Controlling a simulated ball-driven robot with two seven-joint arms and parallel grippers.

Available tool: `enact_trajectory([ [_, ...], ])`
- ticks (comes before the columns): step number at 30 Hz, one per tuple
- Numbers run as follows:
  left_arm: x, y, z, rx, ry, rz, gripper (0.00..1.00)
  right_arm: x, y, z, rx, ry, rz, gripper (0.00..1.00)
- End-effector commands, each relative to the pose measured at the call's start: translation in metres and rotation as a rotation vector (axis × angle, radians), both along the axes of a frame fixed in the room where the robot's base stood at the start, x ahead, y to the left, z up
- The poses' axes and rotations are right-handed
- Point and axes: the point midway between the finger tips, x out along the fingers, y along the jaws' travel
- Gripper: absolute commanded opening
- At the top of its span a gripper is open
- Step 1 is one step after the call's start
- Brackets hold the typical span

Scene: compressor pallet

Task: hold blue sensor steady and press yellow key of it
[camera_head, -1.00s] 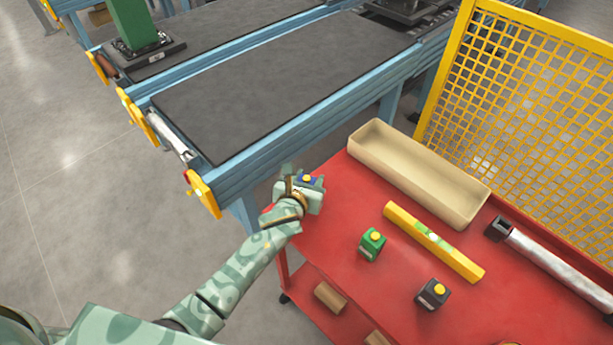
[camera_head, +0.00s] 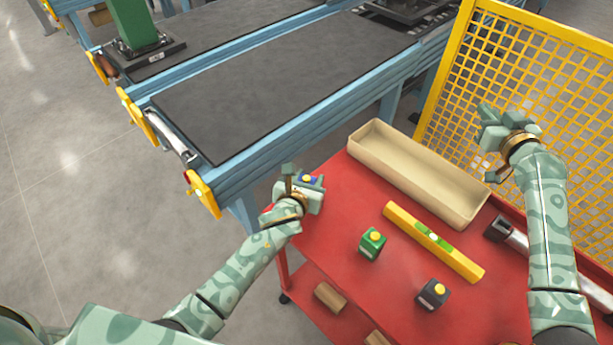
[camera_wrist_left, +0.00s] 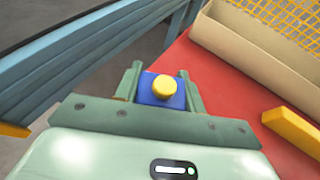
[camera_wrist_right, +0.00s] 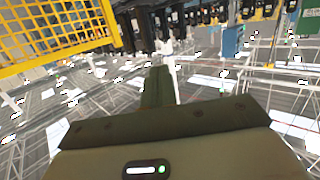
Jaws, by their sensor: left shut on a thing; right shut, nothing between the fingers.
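The blue sensor (camera_head: 309,181) sits between the fingers of my left gripper (camera_head: 305,183), at the left corner of the red cart. In the left wrist view the blue sensor (camera_wrist_left: 152,99) has its yellow key (camera_wrist_left: 164,87) facing the camera, uncovered, with a finger on each side. My left gripper (camera_wrist_left: 161,90) is shut on it. My right gripper (camera_head: 486,112) is shut and empty, raised near the yellow mesh fence, well to the right of the sensor. In the right wrist view its fingers (camera_wrist_right: 158,85) are together, pointing toward the ceiling structure.
On the red cart (camera_head: 335,235) are a green sensor (camera_head: 371,244), a dark sensor (camera_head: 433,295), a yellow level (camera_head: 455,258), a beige tray (camera_head: 420,180) and a metal tube (camera_head: 515,238). A yellow fence (camera_head: 445,75) stands behind. A conveyor (camera_head: 270,85) is at the left.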

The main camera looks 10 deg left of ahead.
Motion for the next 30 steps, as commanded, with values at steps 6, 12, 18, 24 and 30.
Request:
enact_trajectory([
  [6,-0.001,0.001,-0.001,0.002,0.003,0.001,0.14,-0.008,0.109,-0.011,-0.174,0.064,0.269,0.00],
  [12,-0.001,0.001,-0.002,0.002,0.003,0.001,0.14,-0.034,0.205,-0.019,-0.377,0.086,0.543,0.00],
  [18,-0.001,0.001,-0.002,0.003,0.003,0.001,0.14,-0.077,0.290,-0.024,-0.624,0.064,0.836,0.00],
  [24,-0.001,0.001,-0.002,0.003,0.003,0.001,0.14,-0.118,0.344,-0.028,-0.849,0.017,1.070,0.00],
  [30,-0.001,0.001,-0.002,0.003,0.004,0.001,0.14,-0.137,0.362,-0.031,-0.961,-0.012,1.173,0.00],
])
